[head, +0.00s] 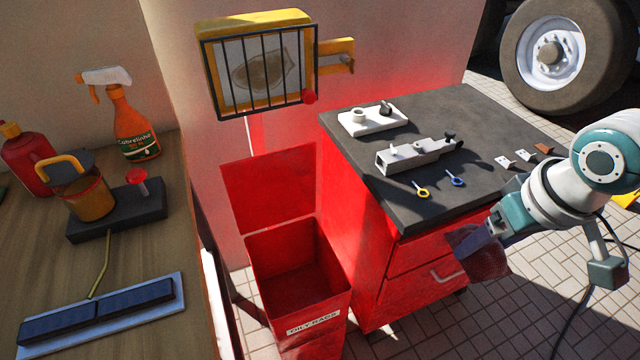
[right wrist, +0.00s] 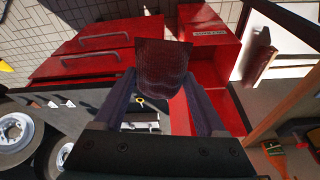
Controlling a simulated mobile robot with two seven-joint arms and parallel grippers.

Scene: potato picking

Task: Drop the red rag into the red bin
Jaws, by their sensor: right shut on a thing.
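The red rag (head: 482,252) hangs from my right gripper (head: 488,232), at the front right of the red cabinet in the head view. In the right wrist view the rag (right wrist: 164,66) is dark red and ribbed, held between the two fingertips (right wrist: 165,80). The red bin (head: 298,285), labelled "OILY RAGS", stands on the floor left of the cabinet with its lid (head: 270,188) raised. Its opening faces up and the inside looks empty. The bin (right wrist: 212,38) also shows beyond the rag in the right wrist view. My left gripper is out of view.
The red cabinet (head: 380,275) stands between the gripper and the bin. Its dark top (head: 440,205) carries a grey vise, a white tray and keys. A wooden bench (head: 130,250) with bottles is at the left. A barred yellow box (head: 258,62) hangs above the bin.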

